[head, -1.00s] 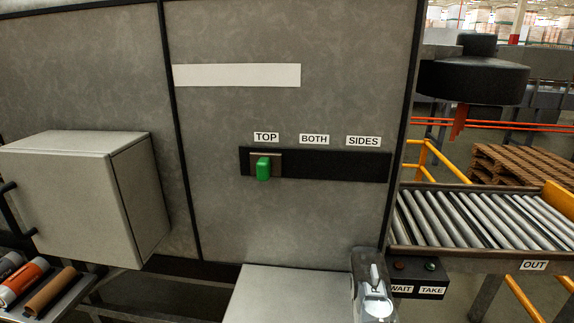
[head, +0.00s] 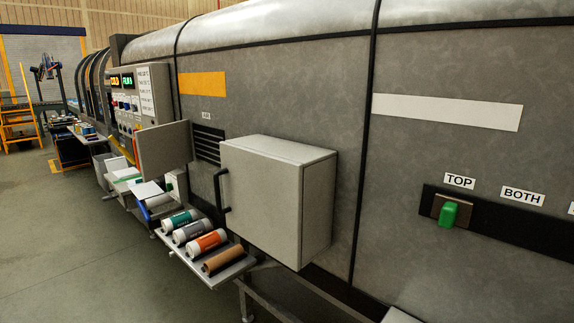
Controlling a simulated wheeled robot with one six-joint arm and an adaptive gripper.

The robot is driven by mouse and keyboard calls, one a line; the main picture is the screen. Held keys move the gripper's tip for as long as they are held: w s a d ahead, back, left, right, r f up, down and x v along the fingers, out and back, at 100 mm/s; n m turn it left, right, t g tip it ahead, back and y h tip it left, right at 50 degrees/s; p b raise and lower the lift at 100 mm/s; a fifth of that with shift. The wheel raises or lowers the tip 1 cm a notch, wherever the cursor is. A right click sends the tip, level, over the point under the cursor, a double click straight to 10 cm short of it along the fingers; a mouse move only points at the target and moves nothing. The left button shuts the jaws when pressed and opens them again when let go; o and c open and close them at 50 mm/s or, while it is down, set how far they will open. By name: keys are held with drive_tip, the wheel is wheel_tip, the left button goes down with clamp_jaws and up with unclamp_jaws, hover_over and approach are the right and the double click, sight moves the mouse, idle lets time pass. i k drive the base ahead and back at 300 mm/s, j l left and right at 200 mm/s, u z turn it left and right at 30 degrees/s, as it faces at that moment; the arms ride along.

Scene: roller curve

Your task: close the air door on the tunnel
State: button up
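The tunnel (head: 300,70) is a long grey body running from the right into the far left. A small label, which seems to read AIR (head: 206,115), sits on its side above a dark louvred vent (head: 208,146). A flat grey door panel (head: 165,148) stands out from the tunnel side just left of the vent. It looks swung open, leaving the vent uncovered. Its hinge and any handle are not clear from here. My gripper is not in view.
A grey box cabinet (head: 270,200) with a black handle (head: 221,190) juts out right of the vent. Below it a shelf (head: 235,272) holds several rolls. A green slider knob (head: 448,214) is at TOP on the right. The floor (head: 110,260) at left is clear.

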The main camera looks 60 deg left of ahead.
sight(159, 151)
drive_tip(key=k+l+u, duration=0.1)
drive_tip(key=k+l, duration=0.55)
drive_tip(key=k+j+u, duration=0.1)
drive_tip(key=k, duration=0.3)
drive_tip(key=k+j+u, duration=0.1)
drive_tip(key=k+j, duration=0.2)
drive_tip(key=k, duration=0.15)
drive_tip(key=k+j+u, duration=0.1)
drive_tip(key=j, duration=0.5)
drive_tip(key=k+j+u, duration=0.1)
drive_tip(key=j, duration=0.5)
drive_tip(key=j+u, duration=0.1)
drive_tip(key=j, duration=0.5)
drive_tip(key=i+j, duration=0.1)
drive_tip(key=j, duration=0.35)
drive_tip(key=j+u, duration=0.15)
drive_tip(key=j, duration=0.35)
drive_tip(key=i+j, duration=0.15)
drive_tip(key=j, duration=0.3)
drive_tip(key=i+j+u, duration=0.1)
drive_tip(key=j, duration=0.35)
drive_tip(key=i+j+u, duration=0.1)
drive_tip(key=j, duration=0.35)
drive_tip(key=i+j, duration=0.75)
drive_tip(key=j, duration=0.2)
drive_tip(key=i+j, duration=0.3)
drive_tip(key=j, duration=0.15)
drive_tip(key=i+j, duration=0.25)
drive_tip(key=j, duration=0.15)
drive_tip(key=j+u, duration=0.05)
